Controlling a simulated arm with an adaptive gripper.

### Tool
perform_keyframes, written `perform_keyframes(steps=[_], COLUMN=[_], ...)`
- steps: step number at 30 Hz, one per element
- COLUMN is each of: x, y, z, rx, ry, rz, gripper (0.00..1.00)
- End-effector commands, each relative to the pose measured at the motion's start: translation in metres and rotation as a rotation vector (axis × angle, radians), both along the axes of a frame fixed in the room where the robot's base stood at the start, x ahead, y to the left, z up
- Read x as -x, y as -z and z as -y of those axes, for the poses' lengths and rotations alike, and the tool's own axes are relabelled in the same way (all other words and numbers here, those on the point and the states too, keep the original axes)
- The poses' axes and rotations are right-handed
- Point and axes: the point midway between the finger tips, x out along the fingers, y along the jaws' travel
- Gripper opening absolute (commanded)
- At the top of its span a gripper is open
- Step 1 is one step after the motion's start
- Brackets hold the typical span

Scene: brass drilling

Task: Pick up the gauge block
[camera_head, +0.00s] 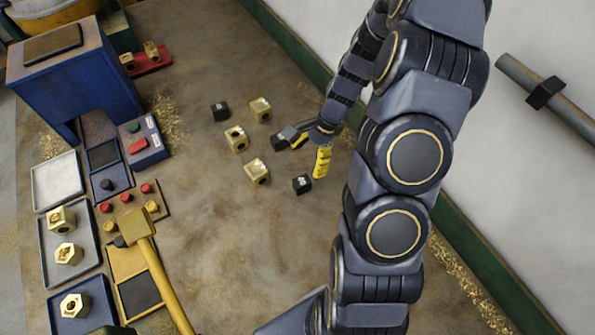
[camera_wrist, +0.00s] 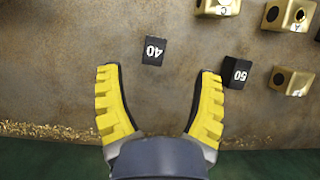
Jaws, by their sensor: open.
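Three small black blocks with white markings, which look like gauge blocks, lie on the brown bench. The one marked 40 (camera_head: 302,184) is nearest the camera; in the wrist view it (camera_wrist: 154,50) lies just beyond the gap between my fingertips. The one marked 50 (camera_head: 280,142) is beside my far finger; in the wrist view it (camera_wrist: 237,72) is right of the right finger. The third block (camera_head: 220,111) is farther left, its marking unreadable. My gripper (camera_head: 307,161) is open and empty, its yellow fingers spread (camera_wrist: 160,70). Which block is meant, I cannot tell.
A yellow-handled hammer (camera_head: 157,273), trays with brass parts (camera_head: 45,245) and a button box (camera_head: 142,139) stand at left. A wall with green skirting (camera_head: 465,235) runs along the right. The front bench is fairly clear.

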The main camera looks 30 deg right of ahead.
Motion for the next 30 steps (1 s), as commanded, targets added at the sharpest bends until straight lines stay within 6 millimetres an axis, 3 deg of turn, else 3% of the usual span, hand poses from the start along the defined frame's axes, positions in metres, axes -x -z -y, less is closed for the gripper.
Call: perform_keyframes(steps=[6, 17, 24, 30], x=[0.002, 0.004, 0.006, 0.005], y=[0.026, 0.058, 0.090, 0.093], z=[0.013, -0.001, -0.016, -0.016], rx=[-0.008, -0.007, -0.008, -0.003], ry=[0.116, 0.113, 0.111, 0.112], rz=[-0.028, -0.029, -0.029, -0.024], gripper=[0.66, 0.66, 0.66, 0.66])
